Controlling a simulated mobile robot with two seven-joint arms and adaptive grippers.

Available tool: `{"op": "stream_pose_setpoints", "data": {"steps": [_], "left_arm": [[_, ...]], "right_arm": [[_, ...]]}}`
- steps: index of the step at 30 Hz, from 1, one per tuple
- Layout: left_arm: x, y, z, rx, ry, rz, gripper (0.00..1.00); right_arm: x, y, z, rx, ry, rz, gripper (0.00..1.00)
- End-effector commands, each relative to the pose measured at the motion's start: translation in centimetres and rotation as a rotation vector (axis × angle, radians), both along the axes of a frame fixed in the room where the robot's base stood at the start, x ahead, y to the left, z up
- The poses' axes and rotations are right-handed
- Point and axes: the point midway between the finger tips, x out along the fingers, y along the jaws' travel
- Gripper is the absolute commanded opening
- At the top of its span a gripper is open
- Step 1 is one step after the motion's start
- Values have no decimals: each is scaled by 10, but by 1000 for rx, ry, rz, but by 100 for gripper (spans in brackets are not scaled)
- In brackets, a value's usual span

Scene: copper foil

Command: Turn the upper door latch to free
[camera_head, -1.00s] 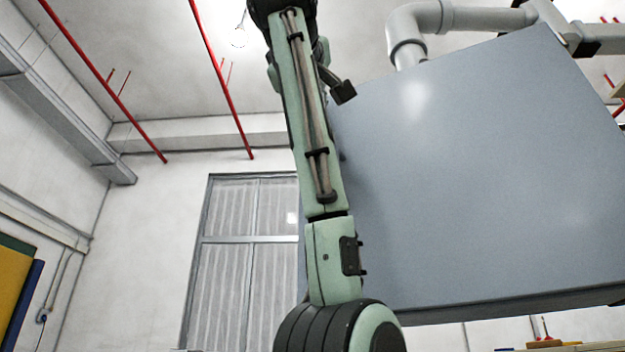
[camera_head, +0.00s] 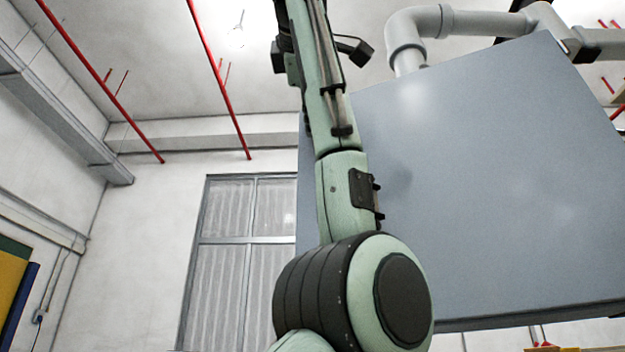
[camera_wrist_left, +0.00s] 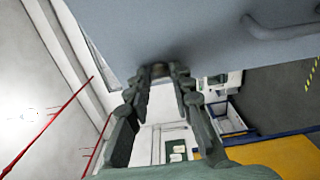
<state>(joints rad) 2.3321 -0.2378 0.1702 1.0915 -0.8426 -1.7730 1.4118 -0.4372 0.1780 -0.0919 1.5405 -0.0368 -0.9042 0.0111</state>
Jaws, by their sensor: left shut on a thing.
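A large blue-grey panel (camera_head: 490,180), seemingly the cabinet door, fills the right of the head view. Its face also shows across the top of the wrist view (camera_wrist_left: 200,30). My left gripper (camera_wrist_left: 160,74) reaches to the panel's edge in the wrist view. Its fingers are shut on a small dark piece (camera_wrist_left: 160,69), likely the upper latch, at that edge. The fingers largely hide it, so its angle cannot be read. In the head view my left arm rises in front of the panel's left side, and its gripper is out of the picture. My right gripper does not show.
A grey bar handle (camera_wrist_left: 283,28) stands out from the panel, right of my fingers. A thick grey pipe (camera_head: 460,20) runs above the panel in the head view. Red rods (camera_head: 218,75) hang from the ceiling. Open room lies left of my arm.

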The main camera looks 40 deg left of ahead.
Motion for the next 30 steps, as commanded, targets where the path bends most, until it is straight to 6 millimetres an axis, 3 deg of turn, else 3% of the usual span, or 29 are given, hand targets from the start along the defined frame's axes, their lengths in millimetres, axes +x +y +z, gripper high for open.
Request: {"op": "stream_pose_setpoints", "data": {"steps": [13, 14, 18, 30], "left_arm": [[0, 0, 0, -12, -2, 1, 0], [0, 0, 0, -12, -2, 1, 24], [0, 0, 0, -11, -2, 1, 42], [-6, -4, 0, -9, -2, 0, 43]], "right_arm": [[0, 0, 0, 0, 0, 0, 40], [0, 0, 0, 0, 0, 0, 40], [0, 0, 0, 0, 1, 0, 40], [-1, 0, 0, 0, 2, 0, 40]]}}
